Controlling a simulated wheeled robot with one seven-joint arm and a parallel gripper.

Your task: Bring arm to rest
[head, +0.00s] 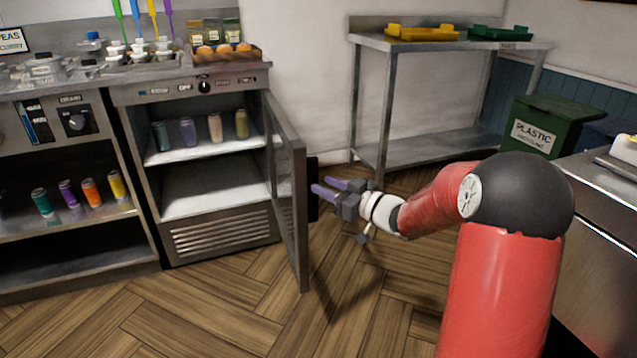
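My gripper (327,188) is at the end of my red arm, in the middle of the head view. Its two purple fingers point left and stand apart, with nothing seen between them. The fingertips are close to the dark handle (312,203) on the outer face of the open fridge door (288,185); I cannot tell whether they touch it. The fridge (222,232) stands open, with several cans (188,132) on its upper shelf.
A steel table (433,152) with a yellow tray (422,34) and a green tray (500,34) stands at the back. A green plastics bin (545,124) and a steel counter (609,222) are on the right. The wooden floor (215,310) in front is clear.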

